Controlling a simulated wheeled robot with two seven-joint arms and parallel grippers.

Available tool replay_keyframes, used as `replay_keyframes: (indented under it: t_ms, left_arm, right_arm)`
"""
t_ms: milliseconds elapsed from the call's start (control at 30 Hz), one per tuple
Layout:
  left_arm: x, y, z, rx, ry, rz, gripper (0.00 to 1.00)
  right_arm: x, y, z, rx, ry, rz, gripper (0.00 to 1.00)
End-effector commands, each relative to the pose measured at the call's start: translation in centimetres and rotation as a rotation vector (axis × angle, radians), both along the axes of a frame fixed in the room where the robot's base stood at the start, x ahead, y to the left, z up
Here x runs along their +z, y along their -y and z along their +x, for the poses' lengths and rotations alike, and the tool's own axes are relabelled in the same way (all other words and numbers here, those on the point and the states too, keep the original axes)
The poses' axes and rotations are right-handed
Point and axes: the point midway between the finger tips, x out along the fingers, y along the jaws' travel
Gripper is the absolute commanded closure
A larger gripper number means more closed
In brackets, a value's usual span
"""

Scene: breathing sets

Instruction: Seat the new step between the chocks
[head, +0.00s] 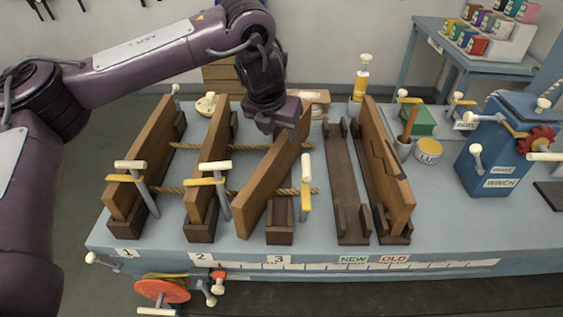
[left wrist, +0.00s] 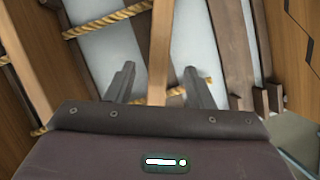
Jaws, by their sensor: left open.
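The new step is a plain brown board (head: 270,185) at station 3. It stands on edge, skewed, its near end left of the dark near chock (head: 280,232). The far chock is hidden behind the board and my gripper. My left gripper (head: 286,128) is at the board's far upper end, jaws open. In the left wrist view the board (left wrist: 160,50) runs between the two spread fingers (left wrist: 160,86), with gaps showing on both sides. The NEW cradle (head: 345,180) is empty. A cracked board (head: 385,165) stands in the OLD cradle. My right gripper is out of view.
Boards stand in chocks at station 1 (head: 145,165) and station 2 (head: 207,165). Ropes (head: 250,190) cross between the stations. A yellow-banded lever (head: 306,185) stands upright right of the near chock. A blue winch (head: 492,155) is at the right.

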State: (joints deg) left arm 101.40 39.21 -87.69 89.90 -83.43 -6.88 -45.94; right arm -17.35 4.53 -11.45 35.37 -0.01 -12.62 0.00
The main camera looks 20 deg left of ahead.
Motion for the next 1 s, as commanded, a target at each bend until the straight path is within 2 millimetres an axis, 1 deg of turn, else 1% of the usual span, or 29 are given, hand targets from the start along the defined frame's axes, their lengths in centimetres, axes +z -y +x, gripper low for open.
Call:
replay_keyframes:
  t_ms: [33,133,233,333,433,567,767,867,1000]
  left_arm:
    - [-0.7,0.1,0.2,0.001,-0.003,-0.001,0.52]
    - [-1.6,0.0,0.5,0.000,-0.003,0.000,0.52]
    - [-2.6,-0.1,0.7,0.001,-0.004,0.002,0.52]
    - [-4.1,-0.1,0.9,0.002,-0.004,0.002,0.52]
    - [-5.5,0.0,1.4,0.000,-0.003,0.001,0.52]
    - [-6.4,0.0,1.8,0.001,-0.001,0.001,0.52]
    - [-6.5,0.0,1.8,0.000,0.000,0.001,0.52]
    - [-6.5,0.0,1.8,0.000,0.000,0.001,0.64]
    - [-6.4,0.0,1.8,0.000,0.000,0.001,0.82]
  right_arm:
    - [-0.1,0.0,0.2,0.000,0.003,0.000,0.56]
    - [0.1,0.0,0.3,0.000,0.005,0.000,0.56]
    - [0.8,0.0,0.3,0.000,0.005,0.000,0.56]
    - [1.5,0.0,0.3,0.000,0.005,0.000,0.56]
    - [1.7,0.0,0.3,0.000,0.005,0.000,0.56]
    - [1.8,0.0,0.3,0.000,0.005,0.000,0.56]
    - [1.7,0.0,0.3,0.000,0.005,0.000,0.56]
    - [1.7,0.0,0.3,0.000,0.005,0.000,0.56]
    - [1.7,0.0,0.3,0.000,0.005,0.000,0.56]
